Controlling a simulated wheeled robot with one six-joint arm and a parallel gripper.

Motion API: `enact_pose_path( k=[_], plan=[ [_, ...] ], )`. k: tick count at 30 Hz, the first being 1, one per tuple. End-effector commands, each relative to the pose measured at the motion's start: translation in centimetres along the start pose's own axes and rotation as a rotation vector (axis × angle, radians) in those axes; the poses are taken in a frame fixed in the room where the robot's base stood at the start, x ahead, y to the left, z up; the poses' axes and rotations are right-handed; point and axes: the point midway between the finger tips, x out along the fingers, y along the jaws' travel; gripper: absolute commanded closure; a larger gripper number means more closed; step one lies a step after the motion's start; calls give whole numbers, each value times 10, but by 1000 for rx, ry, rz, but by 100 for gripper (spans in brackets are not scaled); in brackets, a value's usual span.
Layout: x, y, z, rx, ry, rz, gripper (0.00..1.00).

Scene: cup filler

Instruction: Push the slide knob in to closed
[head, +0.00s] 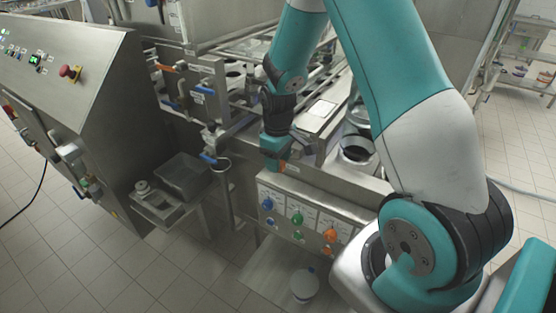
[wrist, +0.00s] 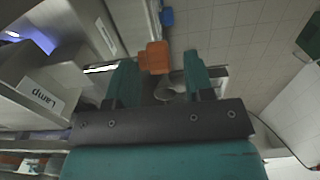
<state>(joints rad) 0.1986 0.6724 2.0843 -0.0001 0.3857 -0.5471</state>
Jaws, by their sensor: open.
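An orange knob-like block (wrist: 153,57), apparently the slide knob, shows in the wrist view between and slightly beyond my fingertips, nearer the left finger. I cannot tell whether a finger touches it. In the head view a small orange patch (head: 282,167) shows beside my gripper (head: 274,160), above the steel box with coloured knobs. My gripper, also in the wrist view (wrist: 159,66), is open with its two teal fingers well apart and nothing clamped between them. How far the knob stands out is hidden.
Below my gripper is a panel with blue (head: 268,204), green (head: 298,218) and orange (head: 330,235) knobs. A steel cylinder (head: 357,147) stands right of my gripper. Tiled floor is open at lower left.

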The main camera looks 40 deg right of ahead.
Motion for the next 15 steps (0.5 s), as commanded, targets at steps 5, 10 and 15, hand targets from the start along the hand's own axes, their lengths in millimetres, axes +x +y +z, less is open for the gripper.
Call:
enact_pose_path(
  k=[5,10,15],
  plan=[
    [12,0,0,0,0,0,52],
    [14,0,0,0,2,1,52],
    [14,0,0,0,1,1,64]
  ],
)
